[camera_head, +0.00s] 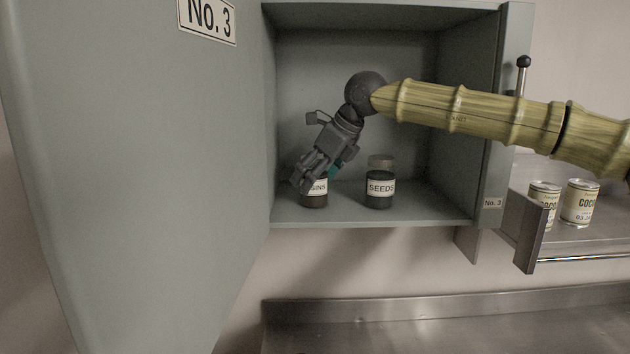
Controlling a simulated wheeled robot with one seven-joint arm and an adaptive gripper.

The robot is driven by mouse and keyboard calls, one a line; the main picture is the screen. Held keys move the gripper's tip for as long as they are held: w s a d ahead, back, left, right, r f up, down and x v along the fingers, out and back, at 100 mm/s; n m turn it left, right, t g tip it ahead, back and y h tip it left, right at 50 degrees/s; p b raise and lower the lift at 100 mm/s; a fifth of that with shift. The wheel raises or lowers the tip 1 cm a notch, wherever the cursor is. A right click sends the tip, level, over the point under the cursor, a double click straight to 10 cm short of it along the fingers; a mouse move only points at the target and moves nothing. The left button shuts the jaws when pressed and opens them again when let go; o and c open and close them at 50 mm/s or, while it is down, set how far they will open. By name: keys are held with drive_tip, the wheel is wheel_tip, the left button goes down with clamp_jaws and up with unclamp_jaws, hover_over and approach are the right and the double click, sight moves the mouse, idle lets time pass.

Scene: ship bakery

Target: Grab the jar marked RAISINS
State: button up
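The raisins jar (314,199) stands upright on the floor of the open cabinet, at its left side. It has dark contents and a white label on which only the ending "SINS" or similar shows. My gripper (304,187) reaches down and left into the cabinet, in front of the jar, and hides its upper part and lid. The fingers overlap the jar in the picture; I cannot tell whether they touch it or how far apart they are. A bit of green shows beside the fingers.
A jar marked SEEDS (380,187) stands close to the right. The cabinet (420,207) has its No. 3 door (130,170) swung open at left. Cans (580,203) stand on a shelf at right, behind a small grey panel (530,235). A metal counter (450,325) lies below.

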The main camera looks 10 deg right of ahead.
drive_tip(key=c, duration=1)
drive_tip(key=shift+c, duration=0.6)
drive_tip(key=shift+w+r, duration=0.1)
drive_tip(key=shift+r, duration=0.1)
